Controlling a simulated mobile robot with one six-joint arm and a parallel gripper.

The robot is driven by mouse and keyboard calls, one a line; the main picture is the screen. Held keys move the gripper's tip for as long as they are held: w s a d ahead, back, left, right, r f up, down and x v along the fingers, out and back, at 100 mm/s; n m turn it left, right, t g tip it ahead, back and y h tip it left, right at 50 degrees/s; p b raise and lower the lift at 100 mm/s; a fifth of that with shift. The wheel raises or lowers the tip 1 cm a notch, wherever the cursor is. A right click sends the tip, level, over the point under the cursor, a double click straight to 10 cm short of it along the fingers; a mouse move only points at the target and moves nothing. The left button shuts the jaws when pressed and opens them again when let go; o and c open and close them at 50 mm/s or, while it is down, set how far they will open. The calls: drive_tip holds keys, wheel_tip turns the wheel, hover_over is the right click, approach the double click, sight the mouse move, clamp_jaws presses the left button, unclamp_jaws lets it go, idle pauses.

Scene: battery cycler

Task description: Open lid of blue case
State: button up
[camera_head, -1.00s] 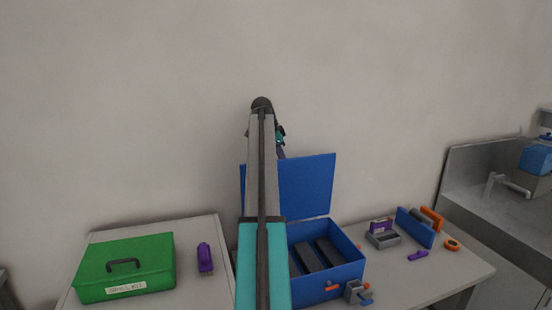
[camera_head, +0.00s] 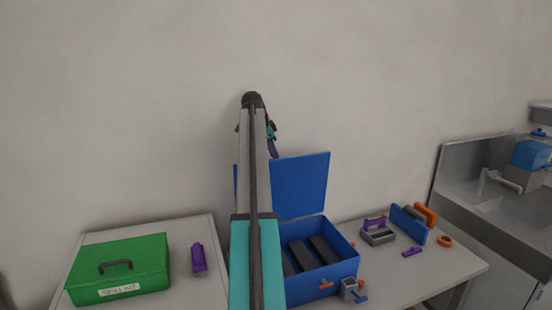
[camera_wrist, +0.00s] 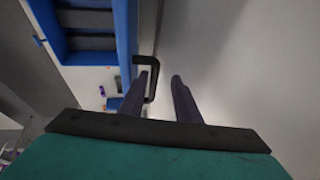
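The blue case (camera_head: 335,278) stands on the table with its lid (camera_head: 303,187) raised about upright at the back. Dark bars lie inside the case. In the wrist view the lid shows nearly edge-on (camera_wrist: 125,38), with a black handle (camera_wrist: 154,75) on its outer face. My gripper (camera_wrist: 160,76) is behind the lid with its fingers apart. The left finger overlaps the handle loop, and the handle's outer bar appears between the fingers; contact cannot be told. In the head view my gripper (camera_head: 273,148) is small and partly hidden at the lid's top edge.
A green case (camera_head: 120,268) and a purple item (camera_head: 198,258) are on the left table. Grey, blue and orange tools (camera_head: 408,224) lie right of the blue case. A sink (camera_head: 490,205) is further right. The wall is close behind the lid.

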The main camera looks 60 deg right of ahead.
drive_tip(key=p+v, duration=0.2)
drive_tip(key=v, duration=0.9)
drive_tip(key=shift+a+r+p, duration=0.15)
drive_tip(key=shift+r+p, duration=0.1)
drive_tip(key=shift+p, duration=0.15)
drive_tip(key=shift+s, duration=0.1)
